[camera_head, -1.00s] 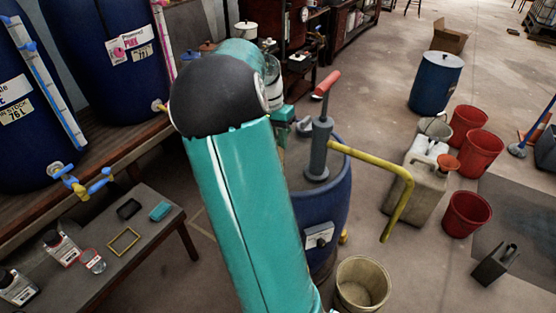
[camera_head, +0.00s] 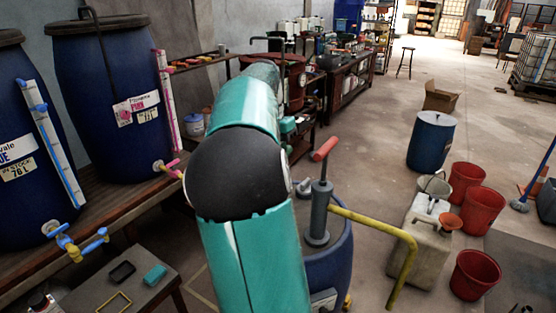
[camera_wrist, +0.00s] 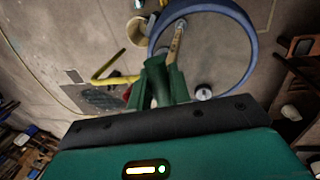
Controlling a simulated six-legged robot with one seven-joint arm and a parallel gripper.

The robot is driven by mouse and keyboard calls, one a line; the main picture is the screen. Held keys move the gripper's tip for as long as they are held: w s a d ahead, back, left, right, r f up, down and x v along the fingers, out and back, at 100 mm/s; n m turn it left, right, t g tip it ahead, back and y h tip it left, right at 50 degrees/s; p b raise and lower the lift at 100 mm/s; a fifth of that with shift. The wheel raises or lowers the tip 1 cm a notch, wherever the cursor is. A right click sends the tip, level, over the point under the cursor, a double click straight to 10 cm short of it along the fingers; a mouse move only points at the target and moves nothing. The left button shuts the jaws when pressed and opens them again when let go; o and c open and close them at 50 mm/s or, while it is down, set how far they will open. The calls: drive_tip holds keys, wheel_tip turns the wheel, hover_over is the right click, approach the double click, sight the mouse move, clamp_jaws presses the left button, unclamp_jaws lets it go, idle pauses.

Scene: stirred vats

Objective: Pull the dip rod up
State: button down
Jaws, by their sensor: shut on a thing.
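My gripper (camera_wrist: 165,75) shows in the wrist view as green fingers closed on a thin tan rod, which looks like the dip rod (camera_wrist: 176,42). The rod runs from the fingers toward the inside of the blue drum's rim (camera_wrist: 252,50). In the head view my arm hides the fingers and most of the rod. A dark bent rod (camera_head: 268,38) rises behind my arm there; I cannot tell if it is the same rod. The blue drum (camera_head: 335,265) carries a grey pump (camera_head: 320,215) with a red handle (camera_head: 325,149) and a yellow spout (camera_head: 385,228).
Two blue vats stand on the left bench, one labelled pink (camera_head: 110,110). A low table (camera_head: 120,285) with small items is at the lower left. Jerrycan (camera_head: 420,240), red buckets (camera_head: 476,275) and another blue drum (camera_head: 431,140) stand right. Open floor lies beyond.

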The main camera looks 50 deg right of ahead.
drive_tip(key=shift+s+d+r, duration=0.1)
drive_tip(key=shift+r, duration=0.2)
drive_tip(key=c, duration=1.3)
unclamp_jaws()
drive_tip(key=shift+s, duration=0.1)
drive_tip(key=shift+w+f, duration=0.1)
drive_tip(key=shift+w, duration=0.1)
drive_tip(key=v, duration=1.3)
drive_tip(key=shift+r, duration=0.4)
